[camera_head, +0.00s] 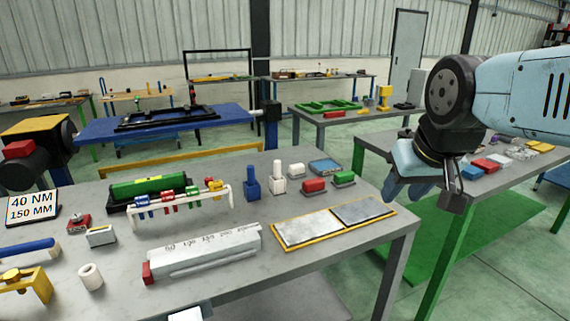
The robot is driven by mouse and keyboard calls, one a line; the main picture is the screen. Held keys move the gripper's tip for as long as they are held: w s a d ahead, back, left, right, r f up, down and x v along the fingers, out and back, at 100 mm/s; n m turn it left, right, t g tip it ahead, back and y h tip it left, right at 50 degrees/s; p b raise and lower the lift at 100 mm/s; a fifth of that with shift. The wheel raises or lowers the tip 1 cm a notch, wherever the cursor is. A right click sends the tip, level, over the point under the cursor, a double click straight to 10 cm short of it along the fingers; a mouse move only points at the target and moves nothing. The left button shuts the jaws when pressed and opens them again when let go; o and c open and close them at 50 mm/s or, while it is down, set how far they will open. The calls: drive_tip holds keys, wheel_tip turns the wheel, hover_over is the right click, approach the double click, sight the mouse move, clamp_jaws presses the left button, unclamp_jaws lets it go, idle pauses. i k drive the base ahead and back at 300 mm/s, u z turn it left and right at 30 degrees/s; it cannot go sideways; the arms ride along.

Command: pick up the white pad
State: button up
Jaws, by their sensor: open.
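A small white block (296,170), which looks like the white pad, sits on the near grey workbench (225,290). It stands behind a red block (315,185) and left of a green block (344,179), apart from both. My gripper (437,188) is at the right, raised to the right of the bench's right end and well apart from the white pad. It is open. The arm partly hides its fingers, and I see nothing held between them.
A yellow-edged board with grey plates (334,222) lies in front. Another bench with coloured parts (485,165) stands at the right.

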sight(296, 171)
drive_tip(key=i, duration=0.85)
drive_tip(key=z, duration=0.1)
